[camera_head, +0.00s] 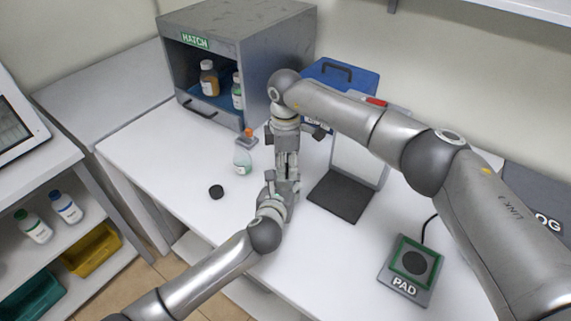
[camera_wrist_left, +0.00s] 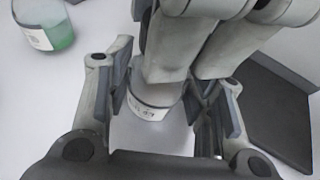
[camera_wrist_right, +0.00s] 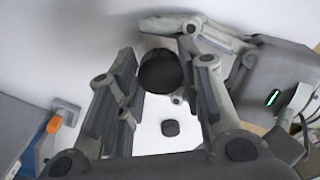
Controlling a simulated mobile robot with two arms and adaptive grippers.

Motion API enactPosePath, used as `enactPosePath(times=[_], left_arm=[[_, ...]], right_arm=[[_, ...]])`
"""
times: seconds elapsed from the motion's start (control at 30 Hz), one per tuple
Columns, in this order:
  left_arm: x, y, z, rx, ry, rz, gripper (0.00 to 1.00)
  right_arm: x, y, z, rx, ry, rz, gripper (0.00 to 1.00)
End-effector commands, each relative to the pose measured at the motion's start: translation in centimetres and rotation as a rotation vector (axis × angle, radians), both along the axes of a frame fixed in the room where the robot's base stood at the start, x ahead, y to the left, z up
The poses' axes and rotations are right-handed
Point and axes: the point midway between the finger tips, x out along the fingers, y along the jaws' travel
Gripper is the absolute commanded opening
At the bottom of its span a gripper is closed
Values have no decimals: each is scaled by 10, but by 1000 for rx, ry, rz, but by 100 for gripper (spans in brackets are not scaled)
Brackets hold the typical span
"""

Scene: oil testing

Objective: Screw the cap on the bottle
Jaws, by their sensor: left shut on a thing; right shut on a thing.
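A labelled bottle (camera_wrist_left: 152,112) stands between the fingers of my left gripper (camera_wrist_left: 158,112), which is shut on it. My left gripper also shows in the head view (camera_head: 281,188), low over the white table. A round black cap (camera_wrist_right: 160,73) is between the fingers of my right gripper (camera_wrist_right: 163,85), which is shut on it. My right gripper (camera_head: 287,166) points down from above, over the left gripper. The bottle's top is hidden by the right gripper, so I cannot tell whether the cap touches it.
A second black cap (camera_head: 216,192) lies on the table at left. A bottle with green liquid (camera_head: 243,161) stands near an orange-topped item (camera_head: 249,133). The HATCH cabinet (camera_head: 266,52) is behind. A black plate (camera_head: 340,196) and a PAD device (camera_head: 408,270) are at right. The front-left table is clear.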

Motion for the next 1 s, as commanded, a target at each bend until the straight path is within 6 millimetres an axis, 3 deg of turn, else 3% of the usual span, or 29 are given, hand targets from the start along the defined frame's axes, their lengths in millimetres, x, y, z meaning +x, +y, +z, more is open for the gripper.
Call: enactPosePath(times=[0.3, 0.5, 0.97, 1.0], left_arm=[[0, 0, -1, 1, 2, 1, 0], [-1, 0, -1, 1, 3, -1, 0], [-1, -1, -1, 0, 3, -2, 0], [-1, -1, -1, 0, 3, -2, 0]], right_arm=[[-3, 4, 0, 4, 3, -503, 25], [-3, 5, 1, 7, 2, -698, 25], [-2, 2, 1, 3, -1, -771, 25], [-2, 2, 1, 3, -1, -770, 38]])
